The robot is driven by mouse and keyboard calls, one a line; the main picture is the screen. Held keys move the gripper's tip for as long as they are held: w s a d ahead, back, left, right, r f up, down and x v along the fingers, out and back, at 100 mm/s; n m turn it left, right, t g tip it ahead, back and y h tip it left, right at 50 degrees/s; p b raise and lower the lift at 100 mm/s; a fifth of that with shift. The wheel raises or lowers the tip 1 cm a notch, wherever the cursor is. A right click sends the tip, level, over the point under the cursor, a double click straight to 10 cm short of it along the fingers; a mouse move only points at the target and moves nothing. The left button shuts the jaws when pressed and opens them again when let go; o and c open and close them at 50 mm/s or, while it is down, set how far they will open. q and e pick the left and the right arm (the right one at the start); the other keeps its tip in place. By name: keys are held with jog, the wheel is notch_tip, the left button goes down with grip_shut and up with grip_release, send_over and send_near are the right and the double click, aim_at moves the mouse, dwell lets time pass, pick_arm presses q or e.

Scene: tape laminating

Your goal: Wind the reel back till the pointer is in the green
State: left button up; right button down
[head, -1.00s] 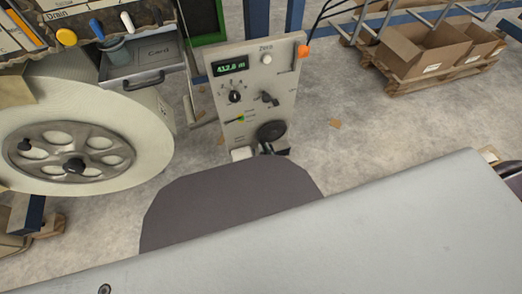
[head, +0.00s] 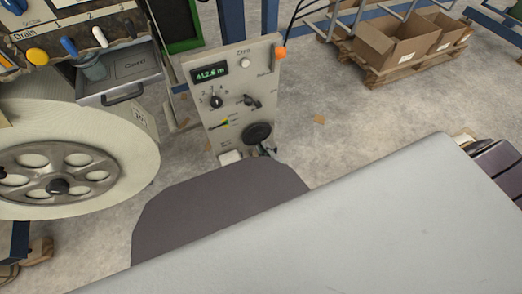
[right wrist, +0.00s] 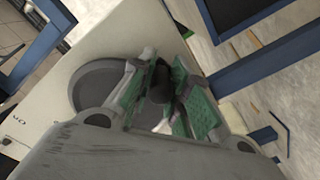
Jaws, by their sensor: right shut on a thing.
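The wide cream reel (head: 128,142) stands at the left in the head view, with a grey spoked hub (head: 98,160). The grey-white panel (head: 240,80) beside it has a display (head: 211,73) that seems to read 412.6 m. A small gauge with yellow and green marks (head: 222,123) sits lower down; its pointer is too small to place. A dark round handwheel (head: 257,134) is at the panel's lower right. In the right wrist view, my right gripper (right wrist: 163,95) is shut on the dark knob (right wrist: 160,80) by the grey disc (right wrist: 92,85). My left gripper is out of view.
A drawer (head: 122,82) and colored handles stand above the reel. A blue frame (head: 232,20) is behind the panel. Cardboard boxes (head: 390,45) lie on a pallet at the back right. A large light-grey surface (head: 350,230) fills the lower right. The floor between is mostly clear.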

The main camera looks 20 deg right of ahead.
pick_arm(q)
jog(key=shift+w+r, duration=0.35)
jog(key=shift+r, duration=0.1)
pick_arm(e)
jog(key=shift+s+d+f+n, duration=0.1)
jog(key=shift+d+n, duration=0.2)
jog(key=shift+d, duration=0.4)
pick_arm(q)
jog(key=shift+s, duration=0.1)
pick_arm(e)
jog(key=c, duration=1.3)
grip_release()
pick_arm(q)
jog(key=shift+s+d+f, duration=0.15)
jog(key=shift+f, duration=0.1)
pick_arm(e)
jog(key=shift+a, duration=0.1)
jog(key=shift+a, duration=0.15)
jog(key=shift+s, duration=0.35)
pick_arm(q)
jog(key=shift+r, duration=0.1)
pick_arm(e)
jog(key=shift+s+d, duration=0.15)
jog(key=shift+s, duration=2.65)
jog(key=shift+s+d, duration=0.15)
jog(key=shift+s, duration=2.65)
